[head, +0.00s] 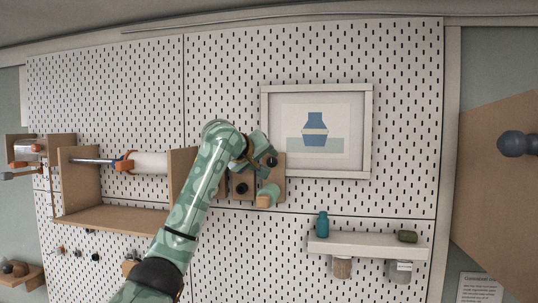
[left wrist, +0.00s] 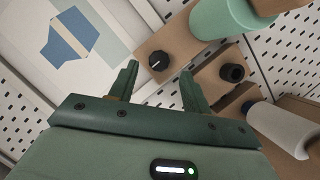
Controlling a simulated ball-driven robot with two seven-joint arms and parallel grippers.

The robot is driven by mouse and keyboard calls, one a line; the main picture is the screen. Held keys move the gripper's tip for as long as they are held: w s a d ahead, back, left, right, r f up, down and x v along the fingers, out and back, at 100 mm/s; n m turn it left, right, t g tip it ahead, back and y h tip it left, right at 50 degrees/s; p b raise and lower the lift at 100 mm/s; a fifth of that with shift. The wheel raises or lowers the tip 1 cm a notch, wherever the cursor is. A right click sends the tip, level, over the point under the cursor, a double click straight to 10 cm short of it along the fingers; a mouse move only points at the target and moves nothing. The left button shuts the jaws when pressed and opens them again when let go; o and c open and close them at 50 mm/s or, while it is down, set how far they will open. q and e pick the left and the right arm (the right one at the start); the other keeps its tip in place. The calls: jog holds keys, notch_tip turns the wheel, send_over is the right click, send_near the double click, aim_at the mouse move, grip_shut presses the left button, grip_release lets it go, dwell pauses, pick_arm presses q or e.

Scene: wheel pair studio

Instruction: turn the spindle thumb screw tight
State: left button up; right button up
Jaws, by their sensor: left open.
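A round black knob with a white mark (left wrist: 159,62) sits on a wooden block, and it looks like the thumb screw. It also shows as a dark knob in the head view (head: 271,161). My left gripper (left wrist: 159,68) is open, with one finger on each side of the knob in the picture. I cannot tell whether the fingers touch it. A second dark, round fitting (left wrist: 232,72) sits on the wood to the right. A mint-green cylinder (left wrist: 220,16) with a wooden end lies close by, below the knob in the head view (head: 269,193). My right gripper is not in view.
A framed vase picture (head: 366,130) hangs just right of the knob on the white pegboard (head: 220,70). A wooden shelf (head: 110,218) with a white roll (head: 150,162) is at left. A white ledge (head: 368,246) with a teal bottle (head: 322,224) is at lower right.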

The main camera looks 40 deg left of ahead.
aim_at(271, 162)
pick_arm(q)
jog(key=p+x, duration=0.1)
jog(key=x, duration=0.2)
jog(key=shift+w, duration=0.25)
jog(key=shift+w+f, duration=0.1)
jog(key=shift+w, duration=0.15)
jog(key=shift+a, duration=0.1)
jog(key=c, duration=1)
